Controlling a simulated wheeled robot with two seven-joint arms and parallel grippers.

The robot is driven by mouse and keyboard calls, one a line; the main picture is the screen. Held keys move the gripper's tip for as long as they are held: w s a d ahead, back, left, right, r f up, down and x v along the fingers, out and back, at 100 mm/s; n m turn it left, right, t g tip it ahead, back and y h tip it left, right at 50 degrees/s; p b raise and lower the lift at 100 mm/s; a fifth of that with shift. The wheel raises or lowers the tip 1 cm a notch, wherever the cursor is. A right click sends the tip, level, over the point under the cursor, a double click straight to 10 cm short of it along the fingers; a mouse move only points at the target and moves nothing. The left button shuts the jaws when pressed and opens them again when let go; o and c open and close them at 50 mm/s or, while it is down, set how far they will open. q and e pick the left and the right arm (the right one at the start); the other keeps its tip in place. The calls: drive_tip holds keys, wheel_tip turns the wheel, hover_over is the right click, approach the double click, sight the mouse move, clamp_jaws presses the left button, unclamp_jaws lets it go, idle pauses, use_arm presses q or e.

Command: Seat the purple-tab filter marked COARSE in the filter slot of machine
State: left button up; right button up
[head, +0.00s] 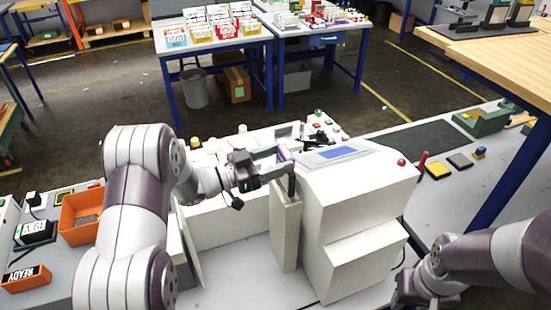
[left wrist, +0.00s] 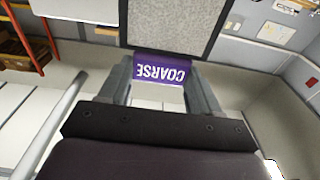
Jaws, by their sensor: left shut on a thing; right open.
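The purple-tab filter shows its tab in the left wrist view (left wrist: 161,71), with COARSE on it in white, upside down. Its grey panel (left wrist: 172,27) extends from the tab to the top edge. My left gripper (left wrist: 160,88) is shut on the tab. In the head view my left gripper (head: 285,157) is at the upper left of the white machine (head: 350,205), above a narrow upright casing (head: 285,228). The filter's lower part is hidden there, and I cannot tell whether it touches the slot. My right gripper (head: 408,294) is open and empty, low at right.
An orange bin (head: 80,232) and a READY sign (head: 27,278) are at left. A red button (head: 401,162) tops the machine.

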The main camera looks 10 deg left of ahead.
use_arm(q)
drive_tip(key=shift+f+b, duration=2)
drive_tip(key=shift+f, duration=0.6)
drive_tip(key=o, duration=1.3)
drive_tip(key=b+v, duration=0.2)
drive_tip(key=v, duration=0.5)
drive_tip(key=shift+s+a, duration=0.15)
drive_tip(key=shift+a, duration=0.05)
